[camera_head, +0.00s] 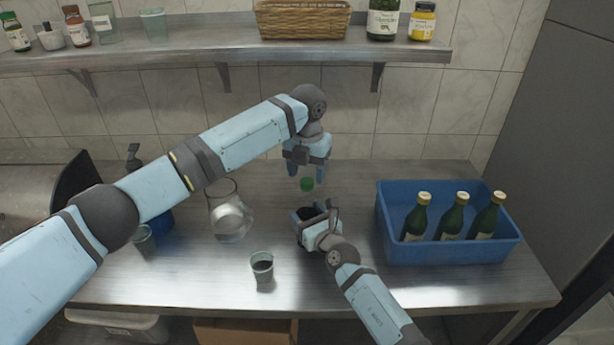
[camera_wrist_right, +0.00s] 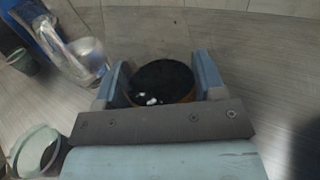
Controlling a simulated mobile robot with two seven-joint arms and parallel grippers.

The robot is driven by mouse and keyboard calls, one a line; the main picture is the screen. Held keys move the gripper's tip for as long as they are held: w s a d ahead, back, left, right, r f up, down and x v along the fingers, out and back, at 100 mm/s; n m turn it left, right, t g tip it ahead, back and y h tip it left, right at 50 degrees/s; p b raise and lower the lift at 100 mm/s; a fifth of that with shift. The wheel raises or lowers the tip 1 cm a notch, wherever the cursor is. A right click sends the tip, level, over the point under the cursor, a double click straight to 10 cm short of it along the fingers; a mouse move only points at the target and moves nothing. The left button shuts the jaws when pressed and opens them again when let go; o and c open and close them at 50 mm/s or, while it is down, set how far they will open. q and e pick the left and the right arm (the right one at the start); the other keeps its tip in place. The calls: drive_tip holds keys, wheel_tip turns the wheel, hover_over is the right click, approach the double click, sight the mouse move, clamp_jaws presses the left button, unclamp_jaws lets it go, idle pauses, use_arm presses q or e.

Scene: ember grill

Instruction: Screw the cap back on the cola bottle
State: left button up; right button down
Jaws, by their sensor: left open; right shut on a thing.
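My left gripper (camera_head: 307,174) is open and points down above the middle of the counter. A small green cap (camera_head: 307,184) shows just under its fingertips; I cannot tell whether it touches them. My right gripper (camera_head: 312,220) is below it, shut on a dark round container (camera_head: 304,213). In the right wrist view this container (camera_wrist_right: 163,80) sits between the two fingers, with a dark top and a brownish edge. I cannot tell for certain that it is the cola bottle; its lower part is hidden.
A blue crate (camera_head: 450,253) with green bottles stands at right. A cup with dark content (camera_head: 262,266) stands front left of my right gripper. A shelf (camera_head: 220,52) runs above the counter.

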use_arm(q)
wheel_tip(320, 180, up, 2)
drive_tip(key=shift+r, duration=0.25)
drive_tip(key=shift+c, duration=0.4)
